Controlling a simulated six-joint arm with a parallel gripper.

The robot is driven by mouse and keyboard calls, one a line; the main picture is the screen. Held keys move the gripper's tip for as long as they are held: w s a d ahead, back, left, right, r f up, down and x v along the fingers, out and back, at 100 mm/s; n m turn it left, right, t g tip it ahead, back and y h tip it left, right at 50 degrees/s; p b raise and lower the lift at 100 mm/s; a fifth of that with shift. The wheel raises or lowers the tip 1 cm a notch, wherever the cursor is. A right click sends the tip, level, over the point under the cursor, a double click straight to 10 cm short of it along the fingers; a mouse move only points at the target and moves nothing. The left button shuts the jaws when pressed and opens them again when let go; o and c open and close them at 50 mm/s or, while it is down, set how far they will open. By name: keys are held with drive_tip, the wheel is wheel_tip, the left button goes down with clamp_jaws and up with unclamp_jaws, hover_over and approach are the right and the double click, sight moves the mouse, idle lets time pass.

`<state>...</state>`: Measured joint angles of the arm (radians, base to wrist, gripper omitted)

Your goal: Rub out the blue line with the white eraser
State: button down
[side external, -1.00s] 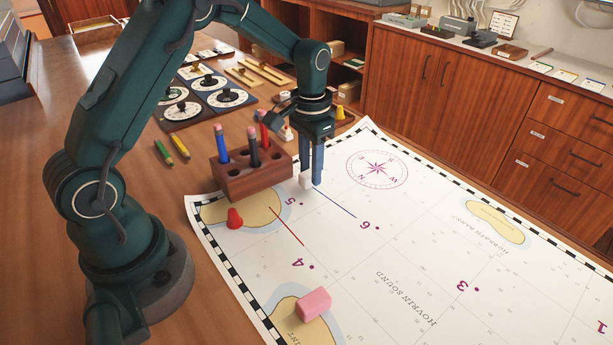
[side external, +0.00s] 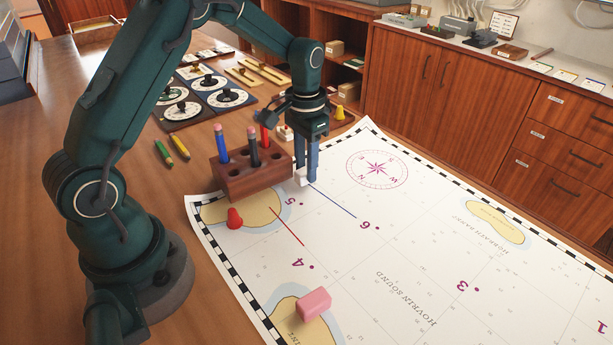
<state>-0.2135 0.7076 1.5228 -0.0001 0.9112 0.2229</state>
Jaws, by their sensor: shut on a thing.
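The white eraser (side external: 300,178) is at the chart's upper left, partly hidden behind the fingers of my gripper (side external: 307,178). My gripper points down and is shut on it, low over the chart, just right of the pencil block. I cannot tell whether the eraser touches the paper. The blue line (side external: 335,203) runs from beside my fingers down right towards the number 6 on the chart (side external: 400,230). A red line (side external: 287,227) lies to its left, near the numbers 5 and 4.
A wooden block (side external: 250,182) holding several pencils stands close left of my gripper. A pink block (side external: 313,304) and a red cone (side external: 235,218) sit on the chart. Two loose pencils (side external: 171,151) lie on the table. The chart's right side is clear.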

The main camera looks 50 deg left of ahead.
sight(331, 201)
drive_tip(key=shift+f, duration=0.45)
idle(1.8)
idle(0.6)
drive_tip(key=shift+w+d, duration=0.1)
drive_tip(key=shift+d, duration=1.05)
drive_tip(key=shift+w+d, duration=0.15)
drive_tip(key=shift+d, duration=0.9)
drive_tip(key=shift+w+d, duration=0.1)
drive_tip(key=shift+d, duration=1.05)
drive_tip(key=shift+d, duration=0.1)
drive_tip(key=shift+w+d, duration=0.1)
drive_tip(key=shift+d, duration=0.9)
